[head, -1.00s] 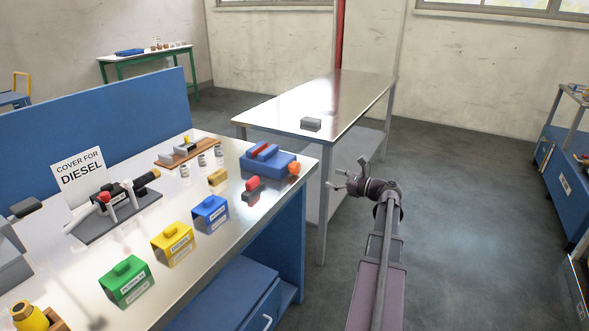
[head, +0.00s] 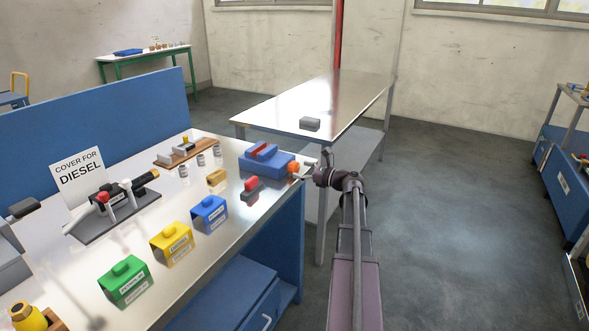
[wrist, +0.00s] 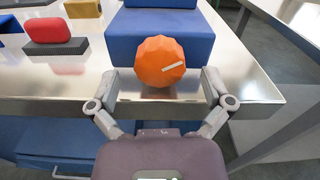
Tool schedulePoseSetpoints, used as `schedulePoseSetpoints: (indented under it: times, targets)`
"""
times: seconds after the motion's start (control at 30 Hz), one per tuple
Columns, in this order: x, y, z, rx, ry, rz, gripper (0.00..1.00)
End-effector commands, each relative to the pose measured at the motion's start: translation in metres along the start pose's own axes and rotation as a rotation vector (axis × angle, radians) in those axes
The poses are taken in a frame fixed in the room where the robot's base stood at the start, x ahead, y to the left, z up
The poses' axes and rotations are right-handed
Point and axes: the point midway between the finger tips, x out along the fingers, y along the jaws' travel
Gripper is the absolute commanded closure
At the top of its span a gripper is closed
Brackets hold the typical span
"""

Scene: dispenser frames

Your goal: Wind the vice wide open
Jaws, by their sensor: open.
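The blue vice (head: 266,160) sits on the metal bench top near its right end, and its body also shows in the wrist view (wrist: 160,27). Its orange faceted knob (wrist: 160,61) faces my gripper and carries a white mark pointing to the right and slightly up. In the head view the knob (head: 293,168) is partly covered by my gripper (head: 305,166). In the wrist view my gripper (wrist: 161,82) is open, one finger on each side of the knob. I cannot tell whether either finger touches it. The gap between the vice jaws is too small to judge.
A red-topped dark block (head: 252,188) lies left of the knob. Blue (head: 209,214), yellow (head: 172,244) and green (head: 125,281) labelled covers stand along the front edge. A metal table (head: 310,95) with a grey box (head: 310,124) stands behind. Floor to the right is clear.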

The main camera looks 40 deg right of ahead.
Motion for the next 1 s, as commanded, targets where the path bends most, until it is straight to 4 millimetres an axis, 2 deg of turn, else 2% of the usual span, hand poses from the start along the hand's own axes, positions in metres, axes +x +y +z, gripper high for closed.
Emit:
schedulePoseSetpoints:
  times: [0.2, 0.6, 0.67, 0.8, 0.9, 1.0]
  targets:
    - [0.019, 0.000, 0.000, 0.000, 0.000, 0.001, 0.00]
    - [0.024, 0.001, 0.000, 0.000, 0.000, 0.002, 0.00]
    - [0.024, 0.001, 0.000, 0.000, 0.000, 0.002, 0.15]
    - [0.024, 0.001, 0.000, 0.000, 0.000, 0.002, 0.56]
    - [0.024, 0.001, 0.000, 0.000, 0.000, 0.002, 0.81]
    - [0.024, 0.001, 0.000, 0.000, 0.000, 0.003, 0.81]
